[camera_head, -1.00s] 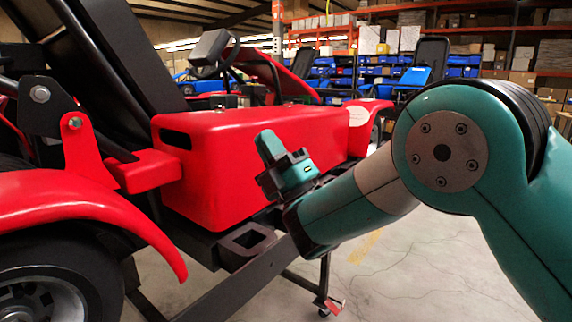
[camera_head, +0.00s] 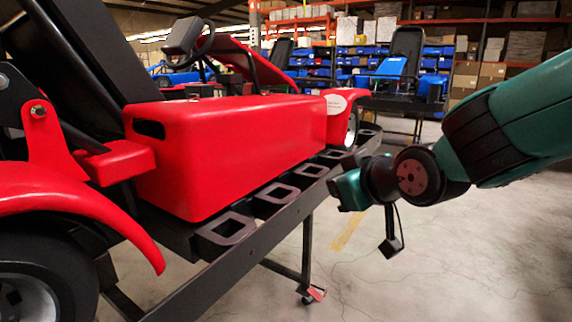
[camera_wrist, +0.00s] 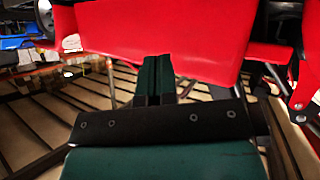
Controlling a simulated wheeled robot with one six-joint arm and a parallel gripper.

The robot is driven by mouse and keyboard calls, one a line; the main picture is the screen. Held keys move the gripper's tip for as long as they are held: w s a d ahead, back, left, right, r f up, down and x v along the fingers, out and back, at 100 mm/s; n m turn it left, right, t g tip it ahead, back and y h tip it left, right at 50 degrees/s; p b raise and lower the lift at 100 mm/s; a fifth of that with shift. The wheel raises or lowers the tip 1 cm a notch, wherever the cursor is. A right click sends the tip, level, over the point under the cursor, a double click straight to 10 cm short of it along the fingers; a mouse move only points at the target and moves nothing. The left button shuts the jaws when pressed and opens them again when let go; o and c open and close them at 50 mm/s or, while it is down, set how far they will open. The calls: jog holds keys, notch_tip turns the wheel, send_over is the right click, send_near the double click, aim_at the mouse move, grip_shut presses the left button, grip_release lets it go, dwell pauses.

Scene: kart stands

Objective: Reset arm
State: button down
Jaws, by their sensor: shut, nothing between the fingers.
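My gripper (camera_wrist: 155,77) shows in the wrist view as two teal fingers pressed together with nothing between them. They point toward the kart's red side panel (camera_wrist: 165,35). In the head view my arm reaches in from the right, and its teal end part hangs beside the stand's rail, to the right of the red panel (camera_head: 230,150). The fingers themselves cannot be made out clearly there. I see no gap or contact for certain between my arm's end and the rail.
The kart rests on a black stand (camera_head: 240,265) with several square sockets (camera_head: 226,229) along its rail. A front wheel (camera_head: 35,290) is at lower left. Another kart stand (camera_head: 405,100) and shelves with blue bins (camera_head: 345,60) are behind. The floor (camera_head: 440,265) at right is clear.

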jog(key=s+d+f+g+h, duration=0.15)
jog(key=s+g, duration=0.25)
jog(key=s, duration=0.4)
jog(key=s+d+f+m+g, duration=0.1)
jog(key=s+d+f+g, duration=0.15)
jog(key=s, duration=0.65)
jog(key=s+d+f+g, duration=0.1)
jog(key=s+d+g, duration=0.1)
jog(key=s+g, duration=0.45)
notch_tip(320, 180, up, 13)
jog(key=s+t+p, duration=0.1)
jog(key=p, duration=1.2)
jog(key=shift+s+t, duration=0.2)
jog(key=shift+t, duration=0.2)
jog(key=shift+a, duration=0.1)
